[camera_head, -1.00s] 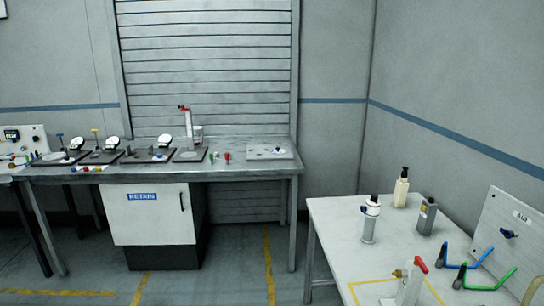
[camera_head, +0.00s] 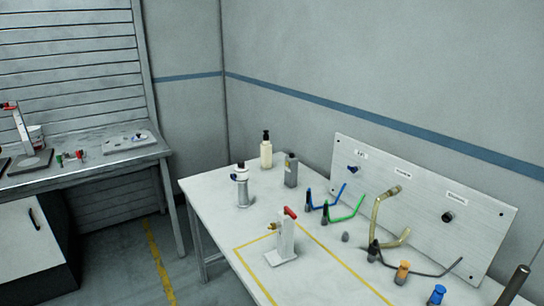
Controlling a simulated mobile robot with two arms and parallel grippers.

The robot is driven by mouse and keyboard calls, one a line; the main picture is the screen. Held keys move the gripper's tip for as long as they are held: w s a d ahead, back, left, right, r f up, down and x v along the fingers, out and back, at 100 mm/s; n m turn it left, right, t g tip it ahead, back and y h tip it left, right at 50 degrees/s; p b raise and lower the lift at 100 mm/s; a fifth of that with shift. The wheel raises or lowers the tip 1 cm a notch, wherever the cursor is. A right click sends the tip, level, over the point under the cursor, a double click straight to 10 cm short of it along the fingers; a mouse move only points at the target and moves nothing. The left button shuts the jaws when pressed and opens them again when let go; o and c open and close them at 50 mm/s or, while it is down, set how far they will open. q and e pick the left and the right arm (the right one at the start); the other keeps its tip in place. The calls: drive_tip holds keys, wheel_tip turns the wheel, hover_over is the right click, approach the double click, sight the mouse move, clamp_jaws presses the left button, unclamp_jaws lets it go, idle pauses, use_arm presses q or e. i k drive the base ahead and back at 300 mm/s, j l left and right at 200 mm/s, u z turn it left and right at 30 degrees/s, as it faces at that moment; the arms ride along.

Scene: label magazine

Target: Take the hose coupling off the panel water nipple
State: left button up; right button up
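A white panel (camera_head: 425,212) stands upright along the back of the right-hand table. It carries three small labels; the left one seems to read AIR and the others are too small to read. A tan hose (camera_head: 377,214) runs up to a tan coupling (camera_head: 393,190) at the panel below the middle label. The coupling appears to be on the panel there, but the nipple itself is hidden. A blue fitting (camera_head: 352,169) sits under the left label, and a dark round fitting (camera_head: 447,216) under the right one. Neither of my grippers is in view.
Blue (camera_head: 340,193) and green (camera_head: 347,213) hoses stand before the panel. A red-handled stand (camera_head: 284,240) is on the table (camera_head: 220,190), with bottles (camera_head: 266,152) behind. Orange (camera_head: 402,271) and blue (camera_head: 437,294) pieces lie front right. A workbench (camera_head: 90,150) is left.

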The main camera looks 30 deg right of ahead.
sight(386, 195)
drive_tip(key=z, duration=1.75)
drive_tip(key=i+j+z, duration=0.35)
drive_tip(key=j, duration=0.75)
drive_tip(key=i+j+z, duration=0.1)
drive_tip(key=j+z, duration=0.3)
drive_tip(key=j, duration=0.7)
drive_tip(key=j+z, duration=0.35)
drive_tip(key=j, duration=0.8)
